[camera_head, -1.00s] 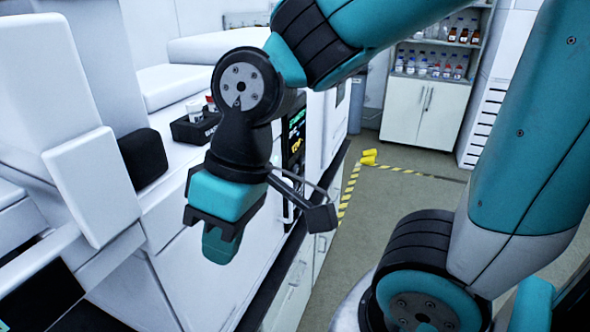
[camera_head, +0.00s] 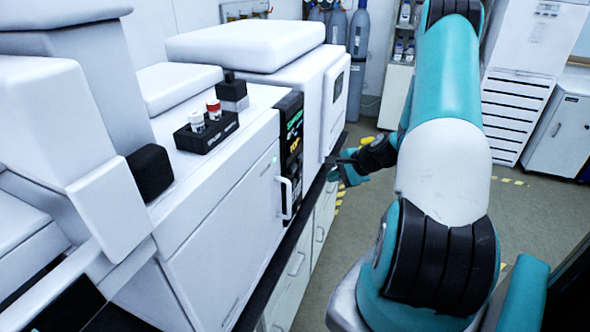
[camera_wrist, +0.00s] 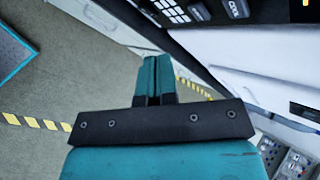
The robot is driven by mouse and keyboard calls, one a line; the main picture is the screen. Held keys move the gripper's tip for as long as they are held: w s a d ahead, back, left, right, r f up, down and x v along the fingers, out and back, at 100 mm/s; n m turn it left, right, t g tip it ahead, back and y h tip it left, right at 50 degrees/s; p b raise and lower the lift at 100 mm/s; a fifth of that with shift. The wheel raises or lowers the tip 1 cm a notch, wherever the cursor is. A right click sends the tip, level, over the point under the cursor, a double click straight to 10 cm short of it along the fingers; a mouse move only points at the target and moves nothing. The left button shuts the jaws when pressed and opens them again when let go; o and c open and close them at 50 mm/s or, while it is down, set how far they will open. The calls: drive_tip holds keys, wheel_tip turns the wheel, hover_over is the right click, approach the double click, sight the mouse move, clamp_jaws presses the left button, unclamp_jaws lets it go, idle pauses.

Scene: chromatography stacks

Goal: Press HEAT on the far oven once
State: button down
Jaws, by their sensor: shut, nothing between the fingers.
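A white oven (camera_head: 225,215) with a door handle stands along the bench at the centre of the head view. Its dark control panel (camera_head: 290,150) with green and yellow readouts is at its right edge. My gripper (camera_head: 334,170) is right of this panel, apart from it, by the bench front. In the wrist view its teal fingers (camera_wrist: 153,80) are shut with nothing between them. A dark keypad panel (camera_wrist: 190,28) with a key reading COOL (camera_wrist: 236,8) shows at the top, beyond the fingertips. I cannot make out a HEAT label.
A black vial rack (camera_head: 206,136) with red- and white-capped vials stands on the oven. A taller white unit (camera_head: 310,85) stands behind. The door handle (camera_head: 286,197) sticks out near the panel. Grey gas cylinders (camera_head: 358,50) stand at the back. Floor to the right is open.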

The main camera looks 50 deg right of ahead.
sight(293, 169)
drive_tip(key=shift+s+d+f+m, duration=0.2)
drive_tip(key=shift+s+d+m, duration=0.1)
drive_tip(key=shift+d, duration=0.15)
drive_tip(key=w+a, duration=0.3)
drive_tip(key=w, duration=0.5)
drive_tip(key=shift+a, duration=0.25)
drive_tip(key=shift+w, duration=0.2)
idle(1.7)
drive_tip(key=shift+w+a, duration=0.15)
drive_tip(key=shift+w, duration=0.15)
drive_tip(key=shift+w+a, duration=0.2)
drive_tip(key=shift+w, duration=0.2)
idle(0.7)
drive_tip(key=shift+s, duration=0.1)
drive_tip(key=shift+s+d, duration=0.3)
drive_tip(key=shift+s, duration=0.4)
